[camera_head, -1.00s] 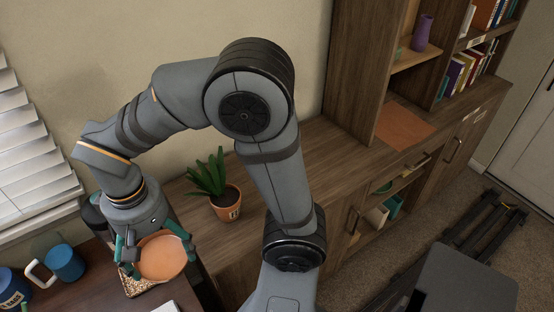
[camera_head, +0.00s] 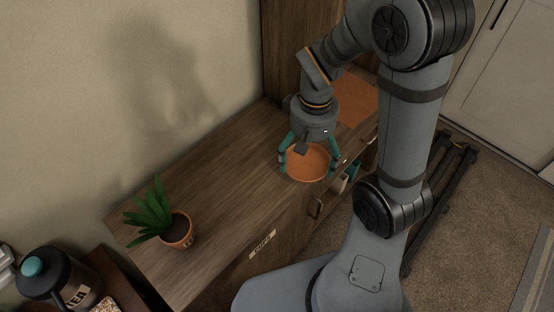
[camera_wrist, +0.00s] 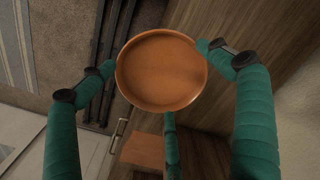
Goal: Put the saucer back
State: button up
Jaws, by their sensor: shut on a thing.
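The saucer (camera_head: 308,163) is a round, shallow, terracotta-orange dish with a raised rim. My gripper (camera_head: 310,160) is shut on it and holds it near the front edge of the wooden cabinet top. In the wrist view the saucer (camera_wrist: 163,70) sits among the green fingers of my gripper (camera_wrist: 160,75), which touch or nearly touch its rim. The saucer is empty. The potted plant (camera_head: 175,230), in a small terracotta pot with a label, stands at the left end of the cabinet top.
An orange mat (camera_head: 357,100) lies on the cabinet top behind my gripper. The cabinet top (camera_head: 225,190) is clear between plant and saucer. A dark TEA jug (camera_head: 62,283) stands at lower left. Open shelving with items sits below the cabinet's front edge.

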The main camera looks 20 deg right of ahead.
jog(key=shift+d, duration=0.2)
jog(key=shift+w+a+f+p, duration=0.1)
jog(key=shift+w+f+p, duration=0.15)
jog(key=shift+f+p, duration=0.05)
jog(key=p, duration=0.1)
send_over(273, 167)
notch_tip(273, 167, down, 6)
jog(key=shift+s+f, duration=0.15)
jog(key=shift+f, duration=2.2)
jog(key=shift+f, duration=0.1)
jog(key=shift+f, duration=0.15)
jog(key=o, duration=1)
